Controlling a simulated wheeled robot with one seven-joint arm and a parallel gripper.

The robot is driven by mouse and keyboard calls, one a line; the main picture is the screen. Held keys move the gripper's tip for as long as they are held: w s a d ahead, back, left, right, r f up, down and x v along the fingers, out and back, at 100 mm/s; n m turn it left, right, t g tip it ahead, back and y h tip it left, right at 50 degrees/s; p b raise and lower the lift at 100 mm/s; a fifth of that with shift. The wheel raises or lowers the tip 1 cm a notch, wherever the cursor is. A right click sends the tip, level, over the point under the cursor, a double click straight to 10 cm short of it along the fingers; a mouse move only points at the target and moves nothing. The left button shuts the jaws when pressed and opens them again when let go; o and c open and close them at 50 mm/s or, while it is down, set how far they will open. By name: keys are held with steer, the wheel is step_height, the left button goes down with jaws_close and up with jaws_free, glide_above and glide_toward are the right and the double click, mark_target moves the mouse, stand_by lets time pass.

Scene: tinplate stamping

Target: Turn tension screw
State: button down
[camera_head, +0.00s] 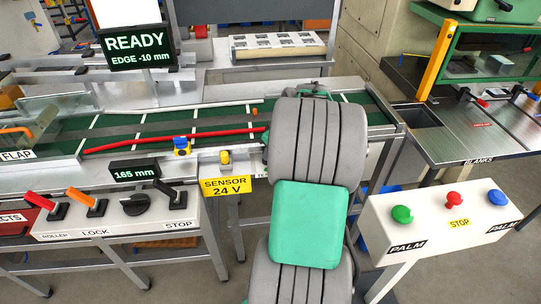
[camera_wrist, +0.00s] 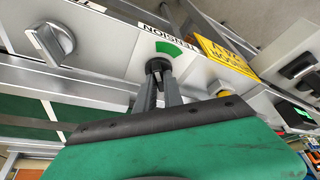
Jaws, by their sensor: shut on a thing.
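The tension screw (camera_wrist: 157,65) shows in the wrist view as a small dark round head on the grey machine panel. A white label reading TENSION (camera_wrist: 168,29) and a green arc mark (camera_wrist: 171,48) are beside it. My gripper (camera_wrist: 160,77) reaches up to the screw with its two grey fingers close together, shut on the screw head. The fingers cover part of the screw, so its turn angle is hard to read. In the head view my own arm hides the gripper and the screw.
A grey knob (camera_wrist: 50,40) sits left of the screw in the wrist view, and a yellow sensor sign (camera_wrist: 226,54) sits right. In the head view the displays (camera_head: 137,47) read READY, EDGE -10 mm and 165 mm. A palm-button box (camera_head: 440,225) stands at right.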

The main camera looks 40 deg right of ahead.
steer(key=m+h+b, duration=0.1)
steer(key=m, duration=0.2)
steer(key=m+h, duration=0.1)
steer(key=m, duration=0.1)
steer(key=shift+w+a+r+m+b, duration=0.1)
steer(key=shift+m+b, duration=0.25)
steer(key=shift+m, duration=0.05)
steer(key=shift+g, duration=0.3)
steer(key=c, duration=1.7)
jaws_free()
steer(key=shift+c, duration=0.2)
steer(key=v, duration=0.7)
steer(key=shift+r, duration=0.35)
steer(key=shift+a, duration=0.1)
